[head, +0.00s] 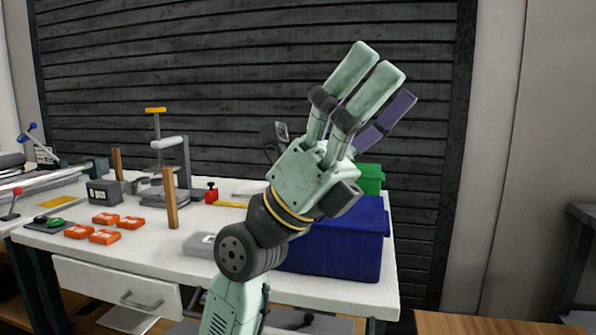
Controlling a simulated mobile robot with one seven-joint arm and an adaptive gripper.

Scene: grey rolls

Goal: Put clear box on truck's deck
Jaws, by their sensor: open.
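My gripper (386,88) is raised in the middle of the head view, pointing up and to the right. Its pale green fingers and purple finger are apart, with nothing held between them. A small pale grey box (199,243) with a label lies on the white table, partly hidden by my arm. It may be the clear box, but I cannot tell for sure. My gripper is well above it and to its right. I cannot make out a truck or its deck in this view.
The white table (120,255) holds several orange boxes (103,237), a dark grey box (104,192), a wooden post (170,198) and a grey stand (178,165). A blue bin (340,250) and a green bin (371,180) stand behind my arm. A dark slatted wall (220,80) is behind.

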